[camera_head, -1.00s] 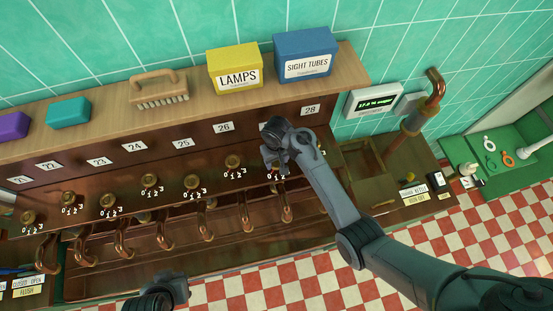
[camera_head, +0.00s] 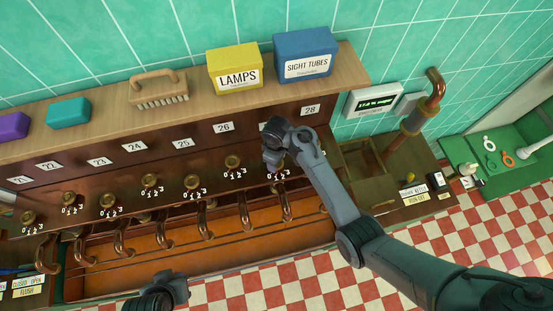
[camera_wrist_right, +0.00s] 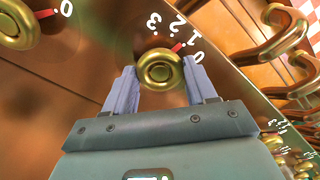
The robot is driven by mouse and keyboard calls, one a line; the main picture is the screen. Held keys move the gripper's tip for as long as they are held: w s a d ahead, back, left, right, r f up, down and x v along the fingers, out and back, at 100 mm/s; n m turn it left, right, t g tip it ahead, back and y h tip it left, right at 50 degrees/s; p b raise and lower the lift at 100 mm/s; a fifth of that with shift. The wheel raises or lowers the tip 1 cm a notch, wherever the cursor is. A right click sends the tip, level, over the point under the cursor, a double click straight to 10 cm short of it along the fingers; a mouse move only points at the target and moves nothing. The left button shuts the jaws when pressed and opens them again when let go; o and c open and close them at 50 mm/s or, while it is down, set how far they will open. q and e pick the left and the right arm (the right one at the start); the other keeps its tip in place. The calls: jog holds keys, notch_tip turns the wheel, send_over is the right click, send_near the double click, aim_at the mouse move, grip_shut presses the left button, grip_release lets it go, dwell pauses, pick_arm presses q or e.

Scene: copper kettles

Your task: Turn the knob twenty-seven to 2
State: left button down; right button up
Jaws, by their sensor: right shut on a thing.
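The knob twenty-seven (camera_wrist_right: 160,68) is a round brass knob with a red pointer. In the right wrist view it sits between the two fingers of my right gripper (camera_wrist_right: 160,88), which is shut on it. The pointer points roughly at the 1 of its 0 to 3 scale (camera_wrist_right: 178,38). In the head view my right gripper (camera_head: 274,160) covers the knob and its number plate, between plates 26 (camera_head: 223,127) and 28 (camera_head: 310,110). My left gripper (camera_head: 166,290) is at the bottom edge, away from the knobs; its fingers are not clear.
A neighbouring knob (camera_wrist_right: 18,25) has its pointer at 0. Several copper spouts (camera_head: 205,222) hang below the knob row, over an orange trough (camera_head: 180,258). A yellow LAMPS box (camera_head: 235,68), a blue SIGHT TUBES box (camera_head: 305,55) and a brush (camera_head: 160,90) stand on the shelf above.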

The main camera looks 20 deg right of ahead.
jog(key=shift+n, duration=2.3)
jog(key=o, duration=1.1)
jog(key=shift+c, duration=0.2)
